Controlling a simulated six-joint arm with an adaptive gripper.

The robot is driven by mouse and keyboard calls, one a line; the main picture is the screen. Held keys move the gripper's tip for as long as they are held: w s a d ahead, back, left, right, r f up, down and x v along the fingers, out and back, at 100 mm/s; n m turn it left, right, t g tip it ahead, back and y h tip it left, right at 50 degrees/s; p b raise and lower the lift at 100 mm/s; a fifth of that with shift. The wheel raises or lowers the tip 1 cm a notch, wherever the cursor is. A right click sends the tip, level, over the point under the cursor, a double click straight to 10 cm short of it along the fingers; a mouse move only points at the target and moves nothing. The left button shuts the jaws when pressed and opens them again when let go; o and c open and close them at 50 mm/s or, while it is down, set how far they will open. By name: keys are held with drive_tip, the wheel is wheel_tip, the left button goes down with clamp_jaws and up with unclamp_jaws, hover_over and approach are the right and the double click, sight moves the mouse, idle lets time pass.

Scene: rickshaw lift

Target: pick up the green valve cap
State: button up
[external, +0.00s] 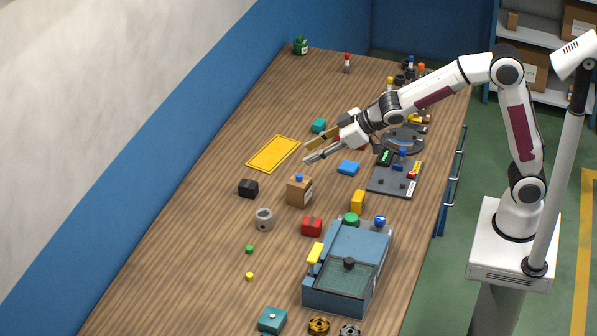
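A small green cap (249,250) lies on the wooden table at the lower left, just above a small yellow cap (249,276). A larger green round piece (351,218) sits by the blue-grey machine; I cannot tell for sure which green piece is the valve cap, but the small one looks most like it. My gripper (308,147) is above the middle of the table, well up and to the right of the small green cap. Its fingers are spread apart, with nothing visible between them.
A blue-grey machine (318,291) stands at the lower right. A grey ring (264,219), a black block (248,188), a brown box (299,191) and a red block (312,226) lie between gripper and small cap. The table's left side by the small cap is clear.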

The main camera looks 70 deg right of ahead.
drive_tip(key=w+a+f+n+y, duration=0.1)
drive_tip(key=w+a+f+y, duration=0.1)
drive_tip(key=w+a+f, duration=0.45)
drive_tip(key=n+y, duration=0.2)
drive_tip(key=y, duration=0.1)
hover_over(250, 247)
drive_tip(key=s+d, duration=0.2)
drive_tip(key=s, duration=0.1)
wheel_tip(250, 247, down, 8)
drive_tip(key=shift+s+f, duration=0.15)
drive_tip(key=shift+f, duration=1.7)
drive_tip(key=shift+f, duration=0.1)
drive_tip(key=shift+f, duration=1.6)
drive_tip(key=shift+x, duration=1.55)
drive_tip(key=c, duration=0.8)
